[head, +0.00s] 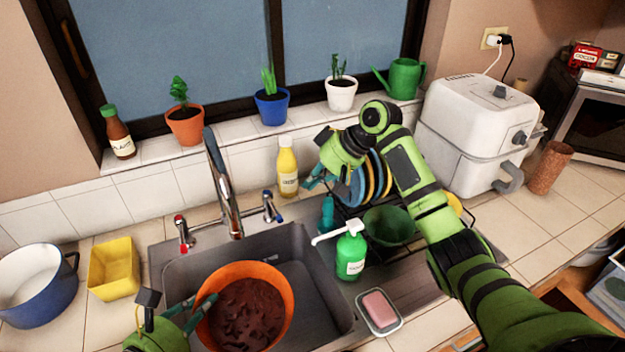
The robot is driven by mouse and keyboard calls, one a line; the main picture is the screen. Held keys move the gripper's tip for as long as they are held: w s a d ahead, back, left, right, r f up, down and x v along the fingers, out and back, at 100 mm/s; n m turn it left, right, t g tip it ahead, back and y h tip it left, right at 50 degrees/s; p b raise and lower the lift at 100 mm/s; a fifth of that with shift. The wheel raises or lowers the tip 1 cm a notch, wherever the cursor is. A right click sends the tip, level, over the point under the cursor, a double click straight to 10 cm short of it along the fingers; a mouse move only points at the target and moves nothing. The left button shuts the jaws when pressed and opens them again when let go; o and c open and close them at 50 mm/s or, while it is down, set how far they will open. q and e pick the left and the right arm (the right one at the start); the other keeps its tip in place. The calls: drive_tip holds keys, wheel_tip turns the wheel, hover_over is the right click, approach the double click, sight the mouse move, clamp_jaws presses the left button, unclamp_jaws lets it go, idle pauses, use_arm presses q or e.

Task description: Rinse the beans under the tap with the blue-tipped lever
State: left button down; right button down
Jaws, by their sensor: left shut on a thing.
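Dark red-brown beans (245,318) fill an orange bowl (277,276) in the left part of the sink. My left gripper (203,306) is shut on the bowl's left rim. The metal tap (224,188) stands behind the sink, its spout rising over the back of it; no water shows. The blue-tipped lever (271,208) is right of the tap, and the red-tipped lever (181,234) is left of it. My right gripper (316,178) is raised right of the yellow bottle, apart from the blue-tipped lever. Its fingers are too small and overlapped to judge their opening.
A yellow bottle (287,170) stands behind the blue-tipped lever. A green soap dispenser (351,254), soap dish (379,309) and dish rack with plates (357,186) are right of the sink. A yellow tub (114,268) and blue pot (38,285) stand left.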

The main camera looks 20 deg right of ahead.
use_arm(q)
drive_tip(key=shift+r, duration=0.1)
drive_tip(key=shift+s+a+r+p, duration=0.1)
drive_tip(key=shift+s+r+p, duration=0.15)
drive_tip(key=shift+r+p, duration=0.15)
drive_tip(key=s+r+p, duration=0.1)
drive_tip(key=s+a+r+p, duration=0.1)
drive_tip(key=s, duration=0.1)
drive_tip(key=shift+s+a+r+p, duration=0.1)
drive_tip(key=shift+a+r+p, duration=0.05)
drive_tip(key=shift+r+p, duration=0.2)
drive_tip(key=shift+s+a+r, duration=0.15)
drive_tip(key=shift+s+r, duration=0.1)
drive_tip(key=shift+s, duration=0.25)
idle(0.6)
